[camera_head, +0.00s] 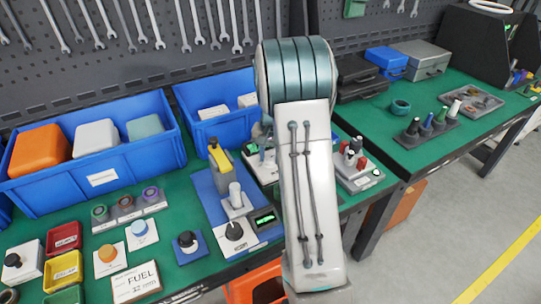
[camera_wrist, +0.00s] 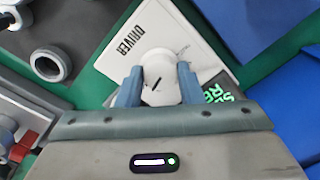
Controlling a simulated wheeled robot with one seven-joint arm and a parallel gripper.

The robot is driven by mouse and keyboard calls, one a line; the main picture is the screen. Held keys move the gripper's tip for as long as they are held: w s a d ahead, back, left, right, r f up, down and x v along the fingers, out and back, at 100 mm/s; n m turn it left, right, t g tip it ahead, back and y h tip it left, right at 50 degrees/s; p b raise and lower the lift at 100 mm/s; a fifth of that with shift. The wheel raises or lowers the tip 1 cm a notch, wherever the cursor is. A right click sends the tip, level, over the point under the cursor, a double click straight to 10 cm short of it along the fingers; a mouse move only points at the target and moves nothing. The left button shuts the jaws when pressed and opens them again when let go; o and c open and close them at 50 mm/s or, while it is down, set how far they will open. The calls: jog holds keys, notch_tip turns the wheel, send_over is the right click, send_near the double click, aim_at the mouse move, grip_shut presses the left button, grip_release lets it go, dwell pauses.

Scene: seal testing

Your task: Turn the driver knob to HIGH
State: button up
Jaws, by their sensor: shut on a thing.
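The driver knob (camera_wrist: 158,66) is a white round knob on a white panel (camera_wrist: 126,32) marked DRIVER in the wrist view. A short dark slanted line shows on its face. Small marks beside the knob are too small to read. My gripper (camera_wrist: 159,72) has its two blue fingers on opposite sides of the knob, shut on it. A dark display (camera_wrist: 220,88) with green letters sits beside the knob, partly hidden by a finger. In the head view my arm hides the knob and my gripper; part of a white unit with a green display (camera_head: 252,149) shows beside the arm.
A blue board (camera_head: 205,193) with a yellow-topped device (camera_head: 219,156) stands just left of my arm. A box with several coloured knobs (camera_head: 355,168) is close on the right. Blue bins (camera_head: 100,180) stand behind. Green bench (camera_head: 185,215) shows between items.

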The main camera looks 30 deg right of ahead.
jog(key=shift+r+m, duration=0.1)
jog(key=shift+m, duration=0.5)
jog(key=o, duration=1)
jog(key=shift+c, duration=0.2)
notch_tip(320, 180, up, 14)
jog(key=shift+s+d, duration=0.25)
